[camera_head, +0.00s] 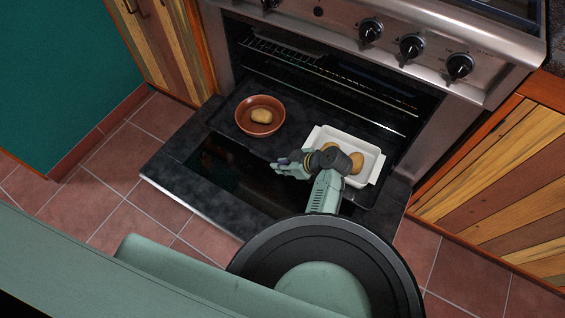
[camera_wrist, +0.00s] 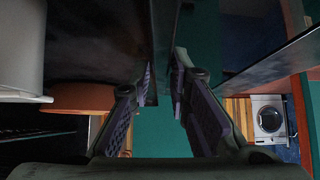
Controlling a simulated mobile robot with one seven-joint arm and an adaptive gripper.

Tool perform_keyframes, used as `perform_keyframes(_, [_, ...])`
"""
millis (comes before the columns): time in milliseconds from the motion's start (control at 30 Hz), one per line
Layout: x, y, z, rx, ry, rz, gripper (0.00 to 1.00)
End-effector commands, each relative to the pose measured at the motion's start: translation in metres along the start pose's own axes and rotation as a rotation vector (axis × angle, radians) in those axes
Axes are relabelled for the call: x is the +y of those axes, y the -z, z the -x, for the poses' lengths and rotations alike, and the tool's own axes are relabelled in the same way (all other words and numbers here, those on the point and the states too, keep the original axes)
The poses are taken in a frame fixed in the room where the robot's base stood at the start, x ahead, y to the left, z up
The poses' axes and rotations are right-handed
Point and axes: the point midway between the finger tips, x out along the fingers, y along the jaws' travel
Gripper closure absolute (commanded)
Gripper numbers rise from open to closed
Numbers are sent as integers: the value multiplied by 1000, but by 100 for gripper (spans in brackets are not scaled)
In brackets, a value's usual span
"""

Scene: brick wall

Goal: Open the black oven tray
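The black oven tray (camera_head: 288,108) is slid partly out of the oven, above the lowered oven door. It carries a brown round bowl (camera_head: 246,123) and a white rectangular dish (camera_head: 372,157). My gripper (camera_head: 280,165) is at the tray's front edge, between bowl and dish. In the wrist view my fingers (camera_wrist: 163,75) are apart, with the dark tray edge (camera_wrist: 151,98) between them. The edge lies close to the left finger, and a gap shows beside the right finger. Contact with the left finger is unclear.
The oven door (camera_head: 170,187) is lowered, its dark glass below the tray. A wire rack (camera_head: 280,52) is inside the oven. Wooden cabinets (camera_head: 505,195) flank the oven. Tiled floor (camera_head: 135,210) is free at the left. A white washing machine (camera_wrist: 269,118) shows far off.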

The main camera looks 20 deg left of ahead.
Motion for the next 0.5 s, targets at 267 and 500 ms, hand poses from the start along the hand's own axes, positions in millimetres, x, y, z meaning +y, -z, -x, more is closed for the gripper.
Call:
perform_keyframes(267, [0, 0, 0, 0, 0, 1, 67])
perform_keyframes(500, [1, 0, 2, 0, -1, 1, 67])
